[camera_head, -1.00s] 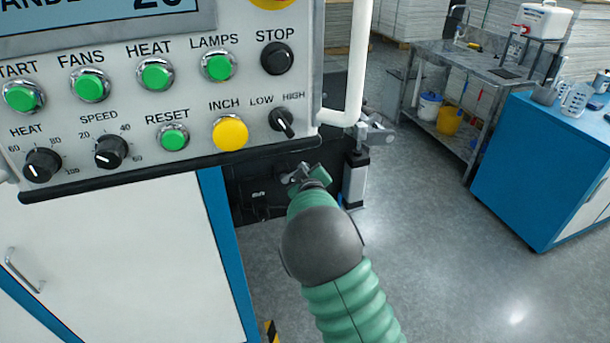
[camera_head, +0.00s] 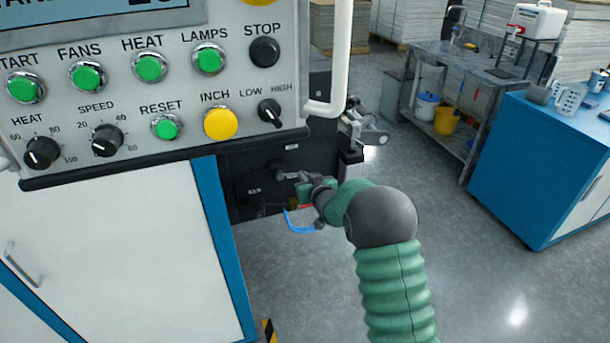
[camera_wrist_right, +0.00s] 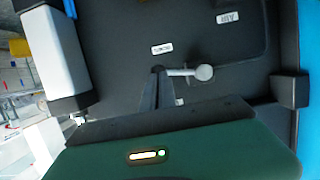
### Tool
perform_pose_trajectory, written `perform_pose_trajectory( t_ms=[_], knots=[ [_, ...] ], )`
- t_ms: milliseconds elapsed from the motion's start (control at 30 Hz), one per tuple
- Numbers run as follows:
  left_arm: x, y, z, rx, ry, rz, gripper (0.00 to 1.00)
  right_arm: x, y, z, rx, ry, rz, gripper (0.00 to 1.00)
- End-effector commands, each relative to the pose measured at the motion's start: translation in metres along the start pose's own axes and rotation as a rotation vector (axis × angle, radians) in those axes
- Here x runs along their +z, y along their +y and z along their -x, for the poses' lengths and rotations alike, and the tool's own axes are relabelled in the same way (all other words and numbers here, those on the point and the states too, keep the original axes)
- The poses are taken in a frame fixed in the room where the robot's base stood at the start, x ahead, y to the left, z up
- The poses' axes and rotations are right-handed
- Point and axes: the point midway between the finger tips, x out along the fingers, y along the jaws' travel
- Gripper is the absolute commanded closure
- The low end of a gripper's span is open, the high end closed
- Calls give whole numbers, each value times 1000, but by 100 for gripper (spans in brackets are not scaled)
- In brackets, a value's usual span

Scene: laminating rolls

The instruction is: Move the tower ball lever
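The ball lever (camera_wrist_right: 204,73) shows in the right wrist view as a pale stem with a round end, on a dark machine panel. My right gripper (camera_wrist_right: 158,75) has its narrow dark fingers together, with the tips at the stem's left end, beside the ball. Whether they touch the stem I cannot tell. In the head view my right gripper (camera_head: 288,178) is low at the dark panel, below the control box; the lever there is too small to make out surely. My left gripper is not in view.
The control box (camera_head: 205,95) with buttons and knobs overhangs at upper left, above a white cabinet (camera_head: 110,250). A blue cabinet (camera_head: 530,165) is at the right, with open floor between.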

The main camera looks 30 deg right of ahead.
Motion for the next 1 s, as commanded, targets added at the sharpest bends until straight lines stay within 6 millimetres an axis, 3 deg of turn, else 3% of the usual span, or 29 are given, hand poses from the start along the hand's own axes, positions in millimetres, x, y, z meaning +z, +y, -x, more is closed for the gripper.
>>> perform_pose_trajectory(
  t_ms=[1000],
  knots=[
    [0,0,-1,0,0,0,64,6,-3,-4,-23,12,-54,100]
  ],
)
